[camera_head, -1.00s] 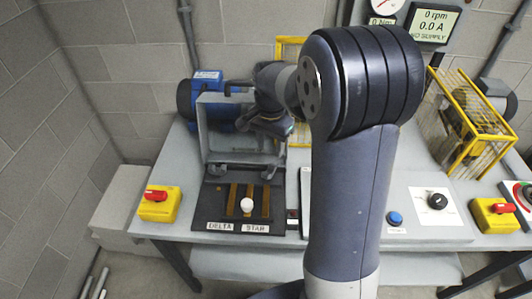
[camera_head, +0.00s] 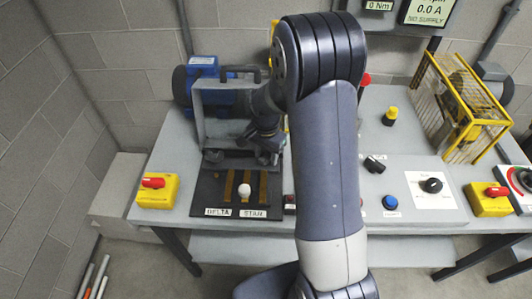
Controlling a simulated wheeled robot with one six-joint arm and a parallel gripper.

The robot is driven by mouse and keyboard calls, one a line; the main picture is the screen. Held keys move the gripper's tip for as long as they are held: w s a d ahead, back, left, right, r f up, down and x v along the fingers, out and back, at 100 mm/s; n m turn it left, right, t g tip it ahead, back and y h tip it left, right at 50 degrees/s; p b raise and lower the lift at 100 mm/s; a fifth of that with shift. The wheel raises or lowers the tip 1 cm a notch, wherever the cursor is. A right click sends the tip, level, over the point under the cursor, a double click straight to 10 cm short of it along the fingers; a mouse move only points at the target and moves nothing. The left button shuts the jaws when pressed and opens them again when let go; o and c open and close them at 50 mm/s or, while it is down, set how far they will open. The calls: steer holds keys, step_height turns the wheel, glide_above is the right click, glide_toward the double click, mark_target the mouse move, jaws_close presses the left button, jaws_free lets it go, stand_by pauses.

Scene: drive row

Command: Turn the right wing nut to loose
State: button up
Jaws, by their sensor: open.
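A grey box-like frame with a dark handle on top (camera_head: 200,105) stands at the back left of the bench. A dark rounded part, perhaps the left wing nut (camera_head: 213,156), shows at its lower left. My gripper (camera_head: 266,157) is at the frame's lower right, in front of its right side. It is small and dark here, and its jaws are open. The right wing nut cannot be made out; my gripper and wrist cover that corner. Whether the jaws are around the nut or touching it cannot be told.
A black board with brass strips, a white knob (camera_head: 244,191) and DELTA and STAR labels lies below the frame. A blue motor (camera_head: 202,68) is behind it. A yellow box with a red switch (camera_head: 157,190) stands left. My arm hides the bench's middle.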

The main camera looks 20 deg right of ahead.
steer(key=shift+c, duration=0.2)
jaws_close()
stand_by(0.4)
steer(key=n+b, duration=0.1)
steer(key=n, duration=0.3)
steer(key=shift+n+b, duration=0.3)
steer(key=shift+n, duration=0.1)
steer(key=n+b, duration=0.1)
steer(key=n, duration=0.4)
steer(key=n+b, duration=0.1)
steer(key=n, duration=0.6)
steer(key=shift+n, duration=0.3)
steer(key=n, duration=0.6)
steer(key=shift+b, duration=0.35)
steer(key=shift+r+n, duration=0.1)
steer(key=shift+n, duration=0.3)
